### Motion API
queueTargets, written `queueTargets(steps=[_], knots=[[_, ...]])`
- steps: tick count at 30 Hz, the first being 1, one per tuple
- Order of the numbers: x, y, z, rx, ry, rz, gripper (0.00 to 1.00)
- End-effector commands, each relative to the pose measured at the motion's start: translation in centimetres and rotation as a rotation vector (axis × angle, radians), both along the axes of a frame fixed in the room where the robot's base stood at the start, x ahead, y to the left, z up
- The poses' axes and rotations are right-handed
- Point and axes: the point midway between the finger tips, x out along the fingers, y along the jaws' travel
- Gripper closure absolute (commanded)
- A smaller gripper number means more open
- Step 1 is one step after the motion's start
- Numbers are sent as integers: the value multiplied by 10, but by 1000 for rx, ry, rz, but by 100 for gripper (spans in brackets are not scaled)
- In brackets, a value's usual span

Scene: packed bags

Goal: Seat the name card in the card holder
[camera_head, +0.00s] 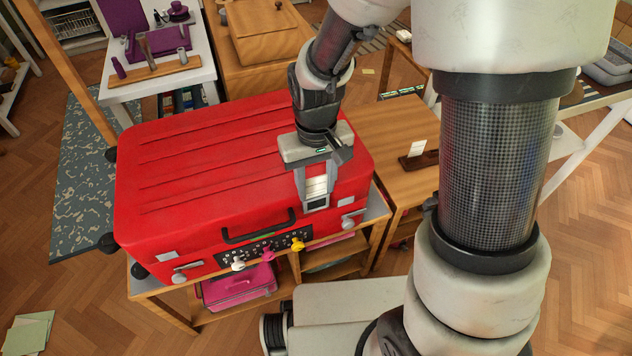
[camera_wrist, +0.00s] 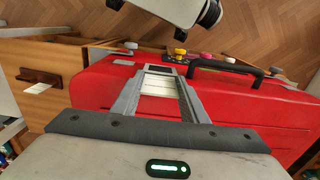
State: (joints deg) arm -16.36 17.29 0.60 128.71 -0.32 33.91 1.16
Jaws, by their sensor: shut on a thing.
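My gripper (camera_head: 316,203), also in the wrist view (camera_wrist: 161,70), reaches down at the front right of a red suitcase (camera_head: 225,165). Its two grey fingers are shut on the side edges of a white, lined card (camera_head: 317,185), which looks like the name card. The card also shows between the fingers in the wrist view (camera_wrist: 158,85). A dark panel with a grey frame (camera_wrist: 160,70) lies at the card's far end, against the suitcase front. It may be the card holder; I cannot tell whether the card is inside it.
The suitcase has a black handle (camera_head: 258,229) and colored knobs (camera_head: 268,252) to the left of my gripper. A wooden block (camera_head: 419,160) with another white card (camera_head: 418,147) stands on the side table at right. A pink bag (camera_head: 240,285) sits below.

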Motion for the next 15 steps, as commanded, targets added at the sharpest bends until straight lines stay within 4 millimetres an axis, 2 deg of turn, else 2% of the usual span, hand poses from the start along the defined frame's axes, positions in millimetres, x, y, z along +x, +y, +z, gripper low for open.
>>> queueTargets(steps=[15], knots=[[0, 0, 19, 0, 1, 0, 81]])
